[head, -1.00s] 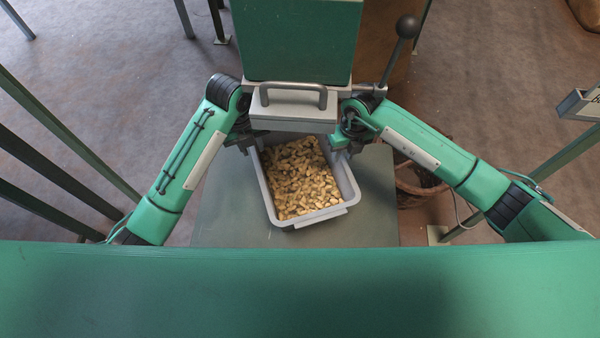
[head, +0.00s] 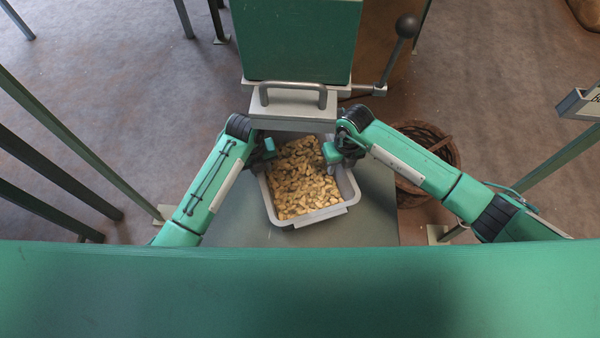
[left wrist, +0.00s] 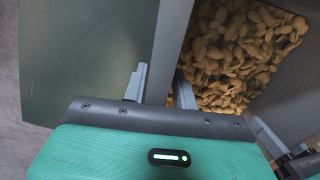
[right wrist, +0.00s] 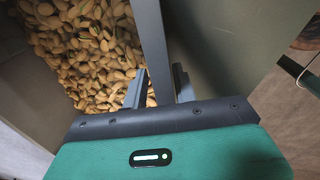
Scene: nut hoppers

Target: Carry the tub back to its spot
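The grey tub (head: 352,189), full of pistachio-like nuts (head: 302,180), stands on a green-grey table under the hopper outlet. My left gripper (head: 268,150) is at the tub's left wall near the back; in the left wrist view its fingers (left wrist: 160,88) lie either side of that wall (left wrist: 172,35). My right gripper (head: 334,152) is at the right wall; in the right wrist view its fingers (right wrist: 158,86) straddle that wall (right wrist: 148,30). The fingers are very close to the walls; whether they clamp is unclear. The tub's back edge is hidden under the outlet.
The green hopper (head: 295,40), with a grey handled outlet (head: 292,103), rises directly behind the tub. A wicker basket (head: 428,150) is on the floor right of the table. Bare table (head: 230,215) shows left and front.

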